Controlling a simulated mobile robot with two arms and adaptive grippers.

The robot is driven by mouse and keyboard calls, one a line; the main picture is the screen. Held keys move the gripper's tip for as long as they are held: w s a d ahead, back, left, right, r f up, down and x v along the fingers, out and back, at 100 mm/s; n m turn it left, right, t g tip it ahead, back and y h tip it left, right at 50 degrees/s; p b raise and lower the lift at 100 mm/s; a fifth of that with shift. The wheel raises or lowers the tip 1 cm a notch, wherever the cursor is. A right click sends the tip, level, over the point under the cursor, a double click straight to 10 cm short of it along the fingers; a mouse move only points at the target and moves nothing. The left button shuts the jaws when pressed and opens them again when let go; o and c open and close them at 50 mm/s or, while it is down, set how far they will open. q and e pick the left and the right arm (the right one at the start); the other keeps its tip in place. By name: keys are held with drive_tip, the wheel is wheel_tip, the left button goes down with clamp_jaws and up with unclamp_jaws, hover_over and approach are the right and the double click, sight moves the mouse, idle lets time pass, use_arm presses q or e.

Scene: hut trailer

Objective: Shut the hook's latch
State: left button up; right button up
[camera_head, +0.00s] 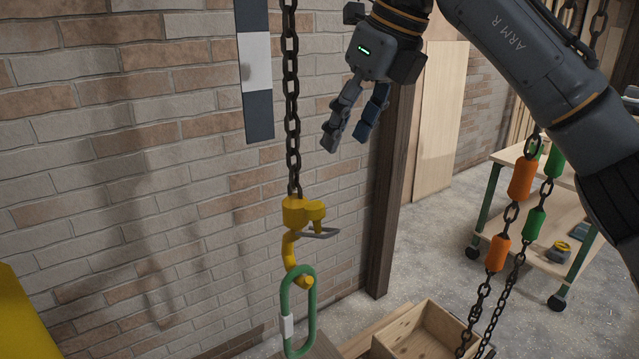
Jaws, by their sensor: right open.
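A yellow hook (292,243) hangs from a dark chain (291,110) in front of the brick wall. Its grey latch (320,233) sticks out to the right near the top of the hook, apart from the hook's tip, so the hook's mouth is open. A green oblong link (311,315) with a white band hangs at the bottom of the hook. My right gripper (347,138) is open and empty, above and to the right of the hook, with its fingers pointing down. It touches neither hook nor latch. My left gripper is out of view.
A dark post (389,210) stands right of the hook. A wooden box (425,335) lies below right. Chains with orange and green sleeves (521,180) hang before a wheeled cart (560,225). A grey-and-white strip (255,65) hangs left of the hook's chain.

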drive_tip(key=p, duration=0.1)
approach(317, 208)
drive_tip(key=p+x, duration=0.1)
drive_tip(key=x, duration=0.3)
drive_tip(key=shift+w+a+f, duration=0.1)
drive_tip(key=shift+w+f, duration=0.05)
drive_tip(key=shift+f, duration=0.05)
drive_tip(key=shift+p+x, duration=0.3)
drive_tip(key=shift+x, duration=0.75)
drive_tip(key=shift+a+f, duration=0.1)
drive_tip(key=shift+f, duration=0.2)
drive_tip(key=shift+a+f, duration=0.15)
drive_tip(key=shift+f, duration=0.2)
drive_tip(key=shift+w, duration=0.1)
drive_tip(key=c, duration=0.8)
clamp_jaws()
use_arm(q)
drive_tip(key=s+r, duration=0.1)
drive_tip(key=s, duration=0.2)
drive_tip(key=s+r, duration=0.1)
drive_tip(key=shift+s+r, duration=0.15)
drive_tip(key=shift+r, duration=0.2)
